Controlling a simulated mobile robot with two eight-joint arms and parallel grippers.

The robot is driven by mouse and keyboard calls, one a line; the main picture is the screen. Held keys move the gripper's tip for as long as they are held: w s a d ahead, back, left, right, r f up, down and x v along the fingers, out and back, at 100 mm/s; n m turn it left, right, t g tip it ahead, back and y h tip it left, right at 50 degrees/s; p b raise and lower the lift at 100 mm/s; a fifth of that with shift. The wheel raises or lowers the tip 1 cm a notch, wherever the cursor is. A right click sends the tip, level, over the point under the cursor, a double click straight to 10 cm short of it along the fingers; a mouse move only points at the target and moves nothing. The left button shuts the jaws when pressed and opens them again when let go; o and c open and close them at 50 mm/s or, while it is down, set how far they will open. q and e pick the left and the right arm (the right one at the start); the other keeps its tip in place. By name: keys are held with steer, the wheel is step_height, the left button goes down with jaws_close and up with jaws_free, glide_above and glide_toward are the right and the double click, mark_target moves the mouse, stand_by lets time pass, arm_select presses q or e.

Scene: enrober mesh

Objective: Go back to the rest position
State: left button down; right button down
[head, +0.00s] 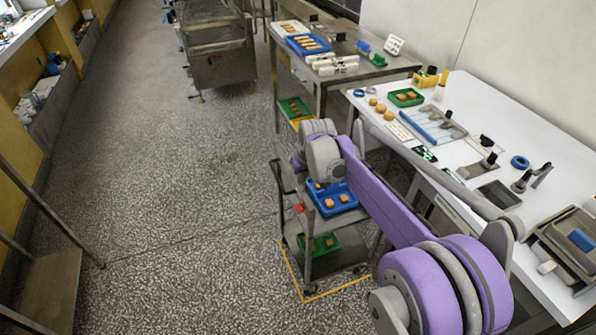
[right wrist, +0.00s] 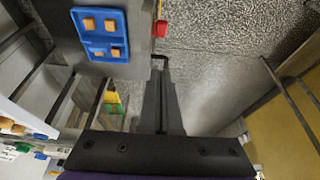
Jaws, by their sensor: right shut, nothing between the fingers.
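My right arm, purple and grey, reaches from the lower right of the head view over the trolley, its far end (head: 322,155) beside the work table. In the right wrist view my right gripper (right wrist: 160,62) is shut and empty, its dark fingers together above the speckled floor. The fingertips lie to the right of a blue tray (right wrist: 98,52) with several tan pieces, apart from it. The fingertips cannot be made out clearly in the head view. My left gripper and arm are not in view.
A steel trolley (head: 325,222) holds the blue tray above and a green tray (head: 318,244) below. A white table (head: 540,125) with tools and trays stands right. A steel table (head: 385,74) stands behind. The speckled floor (head: 160,160) is clear at left.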

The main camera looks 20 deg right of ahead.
steer(key=s+a+r+p, duration=0.2)
steer(key=s+r, duration=0.1)
steer(key=s, duration=0.5)
steer(key=s+a+r+p, duration=0.1)
steer(key=s+r, duration=0.2)
steer(key=s, duration=0.5)
steer(key=s+a+f+p, duration=0.1)
steer(key=s+f, duration=0.1)
steer(key=s, duration=0.6)
steer(key=s+a+f+t+p, duration=0.1)
steer(key=s+p, duration=0.1)
steer(key=s, duration=0.6)
steer(key=shift+f, duration=0.4)
steer(key=shift+w, duration=0.1)
